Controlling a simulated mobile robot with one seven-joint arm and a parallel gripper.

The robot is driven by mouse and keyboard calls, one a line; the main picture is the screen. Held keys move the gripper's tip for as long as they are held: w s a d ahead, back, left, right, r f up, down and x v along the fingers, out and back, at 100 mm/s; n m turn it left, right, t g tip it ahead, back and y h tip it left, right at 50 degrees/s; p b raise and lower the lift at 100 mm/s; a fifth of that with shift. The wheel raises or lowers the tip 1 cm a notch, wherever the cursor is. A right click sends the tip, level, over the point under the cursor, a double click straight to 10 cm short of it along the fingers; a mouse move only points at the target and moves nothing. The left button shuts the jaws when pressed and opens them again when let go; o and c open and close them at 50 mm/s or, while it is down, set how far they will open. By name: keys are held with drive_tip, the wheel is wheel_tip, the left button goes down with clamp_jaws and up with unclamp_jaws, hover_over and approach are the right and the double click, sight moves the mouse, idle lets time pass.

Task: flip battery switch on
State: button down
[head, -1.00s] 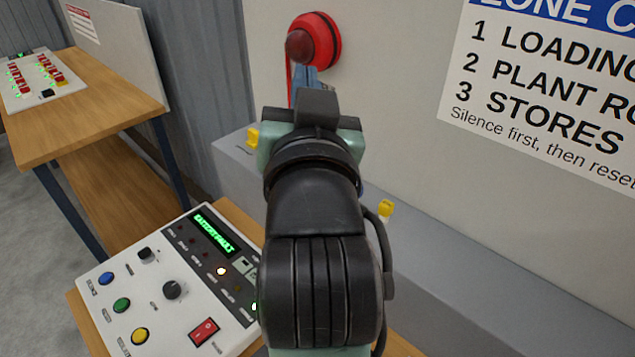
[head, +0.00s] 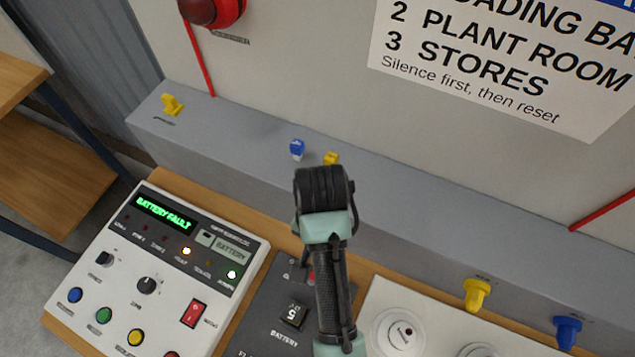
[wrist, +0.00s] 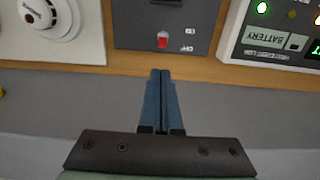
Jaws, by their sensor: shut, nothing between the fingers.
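The battery switch (wrist: 162,39) is a small red switch on a dark grey panel (wrist: 130,33). Small ON and OFF labels sit beside it. In the head view, the switch (head: 311,277) is mostly hidden by my arm, and the panel (head: 258,318) carries a BATTERY label and a small display. Which way the switch is set I cannot tell. My gripper (wrist: 160,73) shows blue fingers pressed together, empty. In the wrist view the tips point at the switch and end just short of the panel's edge, apart from the switch. In the head view my arm hides the fingers.
A white control panel (head: 90,262) with a green BATTERY FAULT display, buttons and a red rocker stands beside the battery panel. A white detector panel (head: 378,300) is on its other side. A grey ledge (head: 240,140) with yellow and blue knobs runs behind.

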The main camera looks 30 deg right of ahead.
wheel_tip(320, 180, down, 10)
drive_tip(key=shift+r+p, duration=0.1)
drive_tip(key=shift+p, duration=0.35)
drive_tip(key=shift+s+a+r+t+h+p, duration=0.25)
drive_tip(key=shift+a+t+h+p, duration=0.2)
drive_tip(key=shift+t+h+p, duration=0.35)
idle(0.4)
drive_tip(key=t+h, duration=0.1)
drive_tip(key=s+a+t+h, duration=0.1)
drive_tip(key=shift+a+h, duration=0.2)
drive_tip(key=shift+h, duration=0.2)
drive_tip(key=shift+r, duration=0.15)
drive_tip(key=shift+r+p, duration=0.75)
drive_tip(key=shift+r, duration=0.1)
